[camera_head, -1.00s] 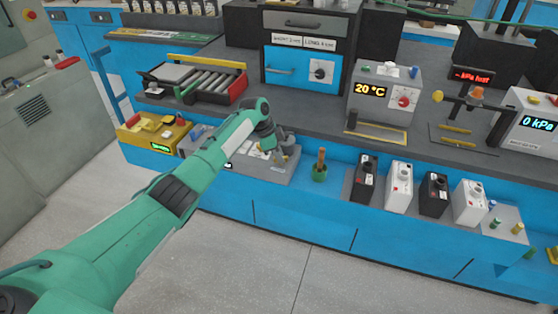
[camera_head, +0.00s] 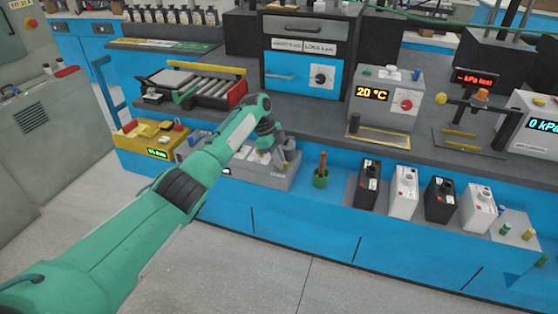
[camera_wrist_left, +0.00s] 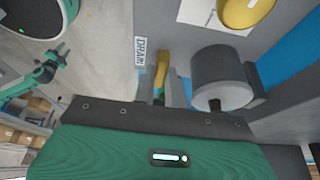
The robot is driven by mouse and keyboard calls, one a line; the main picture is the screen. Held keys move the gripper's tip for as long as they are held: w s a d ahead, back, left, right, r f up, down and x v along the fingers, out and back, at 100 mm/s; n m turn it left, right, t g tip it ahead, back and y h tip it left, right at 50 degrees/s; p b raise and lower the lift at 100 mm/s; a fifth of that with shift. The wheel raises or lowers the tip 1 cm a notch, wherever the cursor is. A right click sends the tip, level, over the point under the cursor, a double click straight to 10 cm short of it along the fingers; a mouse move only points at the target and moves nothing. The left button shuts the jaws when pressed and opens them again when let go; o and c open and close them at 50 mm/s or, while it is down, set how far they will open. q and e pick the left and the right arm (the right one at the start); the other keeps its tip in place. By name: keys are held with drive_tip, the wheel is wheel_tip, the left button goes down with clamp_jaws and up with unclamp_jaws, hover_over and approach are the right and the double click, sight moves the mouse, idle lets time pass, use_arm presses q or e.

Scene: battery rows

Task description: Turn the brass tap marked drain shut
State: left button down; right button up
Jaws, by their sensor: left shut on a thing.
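In the left wrist view the brass tap's handle (camera_wrist_left: 162,67) stands beside a white label reading DRAIN (camera_wrist_left: 140,52). My left gripper (camera_wrist_left: 168,92) is shut on the handle; its fingers are partly hidden by the dark edge of its own body. In the head view my left gripper (camera_head: 281,148) is low at the grey unit (camera_head: 268,178) on the bench's front ledge. There the tap is hidden behind my arm and gripper.
A grey cylinder (camera_wrist_left: 222,78) stands close right of the handle, with a yellow knob (camera_wrist_left: 245,12) above. In the head view a green cup (camera_head: 320,180) is right of my gripper, and a yellow box (camera_head: 150,138) left. Black and white batteries (camera_head: 403,191) stand farther right.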

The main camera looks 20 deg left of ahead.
drive_tip(key=shift+r, duration=0.1)
use_arm(q)
drive_tip(key=c, duration=1.4)
unclamp_jaws()
drive_tip(key=shift+c, duration=0.2)
drive_tip(key=shift+r, duration=0.1)
